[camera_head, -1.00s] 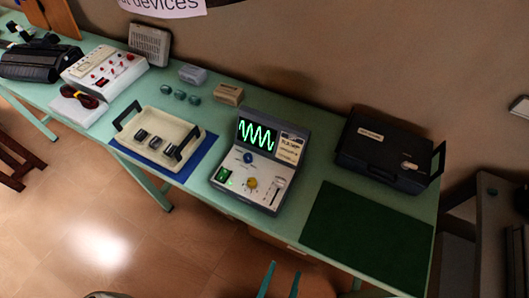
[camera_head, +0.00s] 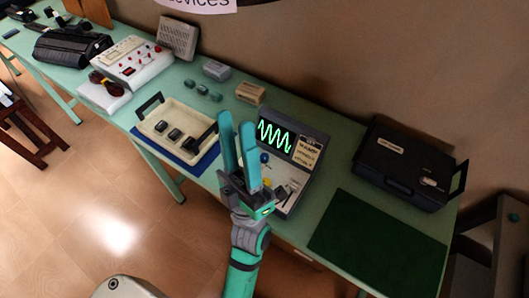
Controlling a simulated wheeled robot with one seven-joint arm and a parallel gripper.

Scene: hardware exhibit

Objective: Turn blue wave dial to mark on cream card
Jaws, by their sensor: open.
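The grey oscilloscope device (camera_head: 318,135) stands on the green table, its screen (camera_head: 275,137) showing a green wave. The blue dial (camera_head: 264,158) shows just right of my fingers, below the screen. The cream card (camera_head: 307,153) is on the panel right of the screen; its small print cannot be read and the dial's pointer is too small to tell. My gripper (camera_head: 238,150) is open and empty, fingers pointing up in the picture. It is in front of the device's left side and hides part of its lower panel. A bit of the yellow knob (camera_head: 266,183) shows beside it.
A cream tray (camera_head: 152,133) with small dark parts sits on a blue mat to the left. A black case (camera_head: 405,165) stands on the right, behind a dark green mat (camera_head: 375,245) that is bare. A tan box (camera_head: 250,93) and a grey box (camera_head: 216,70) stand behind.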

